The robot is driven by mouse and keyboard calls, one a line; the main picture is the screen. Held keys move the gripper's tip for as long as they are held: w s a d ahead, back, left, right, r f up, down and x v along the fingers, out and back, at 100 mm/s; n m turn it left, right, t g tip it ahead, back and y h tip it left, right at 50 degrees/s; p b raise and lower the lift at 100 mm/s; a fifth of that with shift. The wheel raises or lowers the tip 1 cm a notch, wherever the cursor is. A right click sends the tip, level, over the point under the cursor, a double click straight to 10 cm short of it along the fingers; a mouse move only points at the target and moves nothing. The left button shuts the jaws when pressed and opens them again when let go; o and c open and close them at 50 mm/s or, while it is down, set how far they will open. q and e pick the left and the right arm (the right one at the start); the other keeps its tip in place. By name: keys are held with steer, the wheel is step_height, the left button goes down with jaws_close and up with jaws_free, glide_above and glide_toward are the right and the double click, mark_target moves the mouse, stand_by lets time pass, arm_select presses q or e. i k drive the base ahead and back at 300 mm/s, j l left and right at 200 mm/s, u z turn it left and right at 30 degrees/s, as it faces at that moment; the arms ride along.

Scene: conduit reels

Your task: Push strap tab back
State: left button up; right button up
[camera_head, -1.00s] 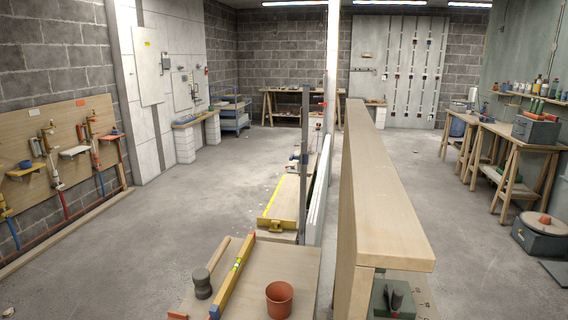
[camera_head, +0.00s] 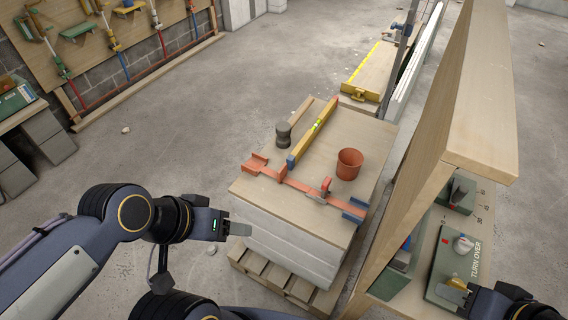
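I cannot pick out a strap tab for certain. A green block (camera_head: 440,262) lies on the low shelf at the right, with a white rounded piece (camera_head: 464,244) and a small yellow piece (camera_head: 458,282) on it. My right gripper (camera_head: 453,292) comes in from the lower right and its tip is at the yellow piece; whether they touch is unclear, and its finger gap does not show. My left gripper (camera_head: 240,229) is side-on at the near left edge of the workbench top, apart from the things on it; its finger gap does not show either.
The board-topped stack (camera_head: 250,190) bears a mallet (camera_head: 284,134), a yellow level (camera_head: 314,132), an orange clamp (camera_head: 292,182) and a terracotta pot (camera_head: 349,164). A tall wooden panel (camera_head: 462,110) rises beside the low shelf (camera_head: 425,240).

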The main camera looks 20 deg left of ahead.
mark_target(282, 176)
steer(key=j+z, duration=0.85)
